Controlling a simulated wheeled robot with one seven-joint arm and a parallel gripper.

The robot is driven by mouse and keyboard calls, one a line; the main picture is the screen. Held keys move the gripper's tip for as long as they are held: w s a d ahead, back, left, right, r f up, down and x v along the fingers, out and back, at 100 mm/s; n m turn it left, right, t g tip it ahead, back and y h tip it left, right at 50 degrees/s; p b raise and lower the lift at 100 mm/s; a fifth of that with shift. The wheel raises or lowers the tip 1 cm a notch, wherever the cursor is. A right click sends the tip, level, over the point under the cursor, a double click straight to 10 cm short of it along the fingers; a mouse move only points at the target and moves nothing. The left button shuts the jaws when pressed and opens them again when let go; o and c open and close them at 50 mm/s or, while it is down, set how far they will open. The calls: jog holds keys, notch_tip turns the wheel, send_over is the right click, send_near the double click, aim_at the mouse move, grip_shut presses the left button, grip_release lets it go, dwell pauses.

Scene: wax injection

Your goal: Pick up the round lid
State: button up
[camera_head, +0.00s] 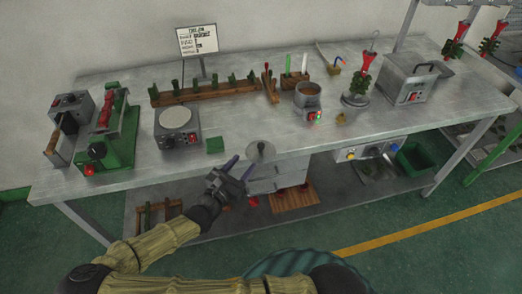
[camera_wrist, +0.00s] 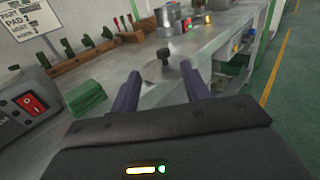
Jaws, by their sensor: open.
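The round lid (camera_head: 262,154) is a flat grey disc with a small knob in its middle. It lies at the front edge of the metal table, in the centre of the head view. In the wrist view the dark knob of the lid (camera_wrist: 164,56) shows between and beyond the two fingers; most of the disc blends with the grey table there. My gripper (camera_head: 241,168) is open and empty, just in front and to the left of the lid, apart from it. The wrist view shows its purple fingers (camera_wrist: 160,74) spread wide and pointing toward the knob.
A green block (camera_head: 215,145) lies left of the lid, near a round-topped grey device (camera_head: 178,128). A wooden rack (camera_head: 205,92) and a pot on a heater (camera_head: 308,98) stand behind. A drawer cabinet (camera_head: 280,178) is below the table edge. The tabletop around the lid is mostly clear.

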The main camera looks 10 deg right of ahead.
aim_at(259, 147)
jog(key=x, duration=0.5)
jog(key=shift+w+d+p, duration=0.25)
jog(key=shift+w+p, duration=0.05)
jog(key=p+x, duration=0.1)
jog(key=x, duration=0.3)
jog(key=shift+w+d+f, duration=0.1)
jog(key=shift+d+f, duration=0.05)
jog(key=shift+d, duration=0.25)
jog(key=shift+w+d+f, duration=0.1)
jog(key=shift+w+d, duration=0.05)
jog(key=shift+w, duration=0.1)
jog(key=shift+s, duration=0.2)
jog(key=shift+w, duration=0.1)
grip_shut()
